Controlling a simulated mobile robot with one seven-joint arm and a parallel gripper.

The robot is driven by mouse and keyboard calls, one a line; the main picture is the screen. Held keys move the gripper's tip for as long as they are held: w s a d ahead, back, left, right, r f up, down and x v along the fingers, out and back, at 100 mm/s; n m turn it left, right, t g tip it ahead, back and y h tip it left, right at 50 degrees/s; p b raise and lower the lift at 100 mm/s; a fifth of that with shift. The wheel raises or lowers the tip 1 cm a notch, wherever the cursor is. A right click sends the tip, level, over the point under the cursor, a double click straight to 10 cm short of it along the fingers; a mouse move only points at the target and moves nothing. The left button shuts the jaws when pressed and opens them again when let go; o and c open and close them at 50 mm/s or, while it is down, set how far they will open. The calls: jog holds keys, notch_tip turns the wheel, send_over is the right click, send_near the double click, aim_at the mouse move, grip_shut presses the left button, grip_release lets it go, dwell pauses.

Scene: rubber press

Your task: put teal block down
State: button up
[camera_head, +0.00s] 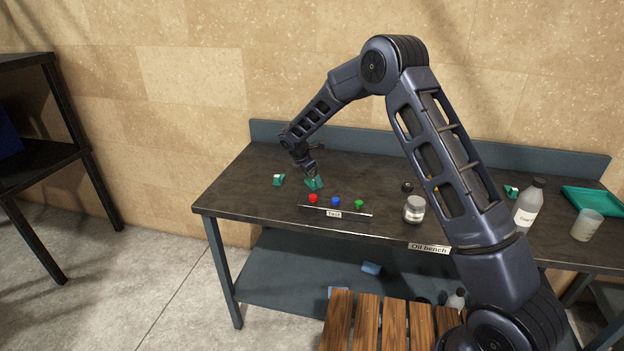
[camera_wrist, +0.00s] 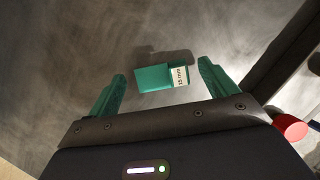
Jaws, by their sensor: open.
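A teal block (camera_head: 278,180) with a white label lies on the dark bench top, near its left end. What seems to be the same block (camera_wrist: 155,78) shows in the wrist view, ahead of the fingertips and roughly between their lines; its label seems to read "15 mm". My gripper (camera_head: 314,184) is low over the bench, to the right of this block in the head view. In the wrist view my gripper (camera_wrist: 165,85) has its teal fingers spread wide with nothing held between them. Another teal block (camera_head: 511,191) with a white patch lies farther right on the bench.
A button strip (camera_head: 345,213) with red, blue and green buttons is close in front of my gripper; its red button (camera_wrist: 290,127) shows at right in the wrist view. A jar (camera_head: 415,209), a bottle (camera_head: 528,204), a cup (camera_head: 587,225) and a green tray (camera_head: 598,200) stand to the right.

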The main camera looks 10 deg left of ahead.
jog(key=v, duration=1.1)
jog(key=shift+r, duration=0.15)
jog(key=s+d+r+m+y, duration=0.15)
jog(key=d+r+m, duration=0.25)
jog(key=d+r, duration=0.5)
jog(key=s+d+r+m, duration=0.3)
jog(key=d+r+m, duration=0.15)
jog(key=d, duration=0.95)
jog(key=s+d+r+m, duration=0.2)
jog(key=d+r+m, duration=0.2)
jog(key=d+r, duration=0.5)
jog(key=s+d+f+m+t+y, duration=0.1)
jog(key=s+d+f+m, duration=0.2)
jog(key=s+d+m, duration=1.1)
jog(key=s+d, duration=0.9)
jog(key=s, duration=0.3)
jog(key=shift+s+y, duration=0.25)
jog(key=shift+y, duration=0.1)
